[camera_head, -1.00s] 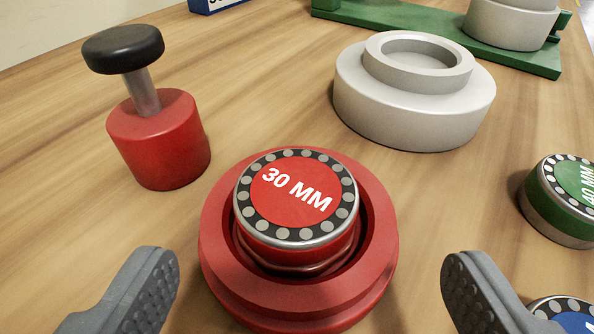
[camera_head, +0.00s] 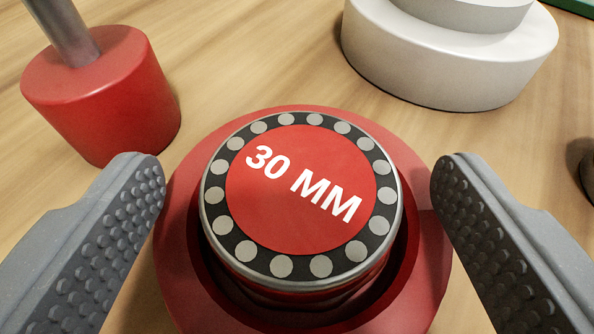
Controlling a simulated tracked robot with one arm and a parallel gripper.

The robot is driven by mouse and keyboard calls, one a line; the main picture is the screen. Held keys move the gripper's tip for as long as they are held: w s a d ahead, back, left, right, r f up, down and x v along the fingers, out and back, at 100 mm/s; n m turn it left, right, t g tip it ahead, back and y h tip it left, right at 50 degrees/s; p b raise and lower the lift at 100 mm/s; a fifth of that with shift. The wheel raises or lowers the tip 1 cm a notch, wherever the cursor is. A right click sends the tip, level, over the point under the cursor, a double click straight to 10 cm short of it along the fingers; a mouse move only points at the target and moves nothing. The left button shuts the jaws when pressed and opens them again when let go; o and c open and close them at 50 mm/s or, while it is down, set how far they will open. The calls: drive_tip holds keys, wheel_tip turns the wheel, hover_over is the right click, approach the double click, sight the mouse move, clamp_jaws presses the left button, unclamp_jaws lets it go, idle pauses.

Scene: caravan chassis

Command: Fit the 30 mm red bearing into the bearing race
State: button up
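The 30 mm red bearing (camera_head: 300,195) has a red top with white lettering and a black ring of grey rollers. It sits upright in the middle of a wide red round holder (camera_head: 430,270), with its upper part standing above the holder's rim. A grey-white stepped ring (camera_head: 450,50), cut off by the top edge, stands behind to the right; I cannot tell whether it is the bearing race. My gripper (camera_head: 298,190) is open, with one ridged grey finger on each side of the bearing. Both fingers are apart from it, with nothing between them but the bearing.
A red cylinder (camera_head: 100,95) with a metal stem stands at the upper left, close to the left finger. A dark object (camera_head: 584,165) shows at the right edge. A green edge (camera_head: 578,6) shows at the top right. Bare wooden table (camera_head: 270,60) lies behind the bearing.

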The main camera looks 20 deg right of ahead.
drive_tip(key=c, duration=1.2)
drive_tip(key=shift+o, duration=0.2)
